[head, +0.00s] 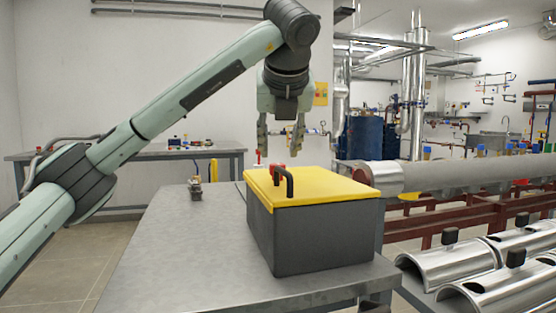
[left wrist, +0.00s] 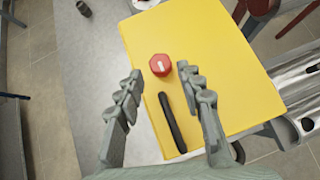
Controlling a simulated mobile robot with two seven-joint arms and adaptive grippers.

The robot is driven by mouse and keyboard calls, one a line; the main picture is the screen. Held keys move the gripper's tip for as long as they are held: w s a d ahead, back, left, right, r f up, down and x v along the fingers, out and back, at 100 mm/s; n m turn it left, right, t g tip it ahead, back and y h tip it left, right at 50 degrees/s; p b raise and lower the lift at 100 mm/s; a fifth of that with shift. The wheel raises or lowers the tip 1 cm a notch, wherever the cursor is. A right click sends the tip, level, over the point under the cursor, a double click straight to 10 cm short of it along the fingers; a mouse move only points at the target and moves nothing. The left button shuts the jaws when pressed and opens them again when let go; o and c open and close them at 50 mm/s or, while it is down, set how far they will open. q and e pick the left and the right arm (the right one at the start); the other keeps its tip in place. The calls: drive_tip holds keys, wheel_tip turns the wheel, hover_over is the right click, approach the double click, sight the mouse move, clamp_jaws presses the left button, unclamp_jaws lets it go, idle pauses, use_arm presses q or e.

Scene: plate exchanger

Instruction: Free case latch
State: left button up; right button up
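A dark grey case (head: 310,237) with a yellow lid (head: 318,186) stands closed on the grey table. A red latch knob (head: 276,176) with a pale mark on top sits on the lid near its left edge. It also shows in the left wrist view (left wrist: 160,65). A black handle (head: 284,180) is beside the knob, and in the left wrist view (left wrist: 172,122) it lies below it. My left gripper (head: 279,150) is open, empty and pointing down above the lid. In the left wrist view the knob appears between its fingertips (left wrist: 158,76), apart from both. My right gripper is not in view.
The table (head: 170,250) is clear to the left of the case except for a small object (head: 195,188). A large pipe (head: 470,172) and curved metal covers (head: 500,262) are at the right. Another table (head: 120,153) stands behind.

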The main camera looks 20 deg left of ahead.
use_arm(q)
drive_tip(key=v, duration=0.5)
drive_tip(key=shift+s+r, duration=0.15)
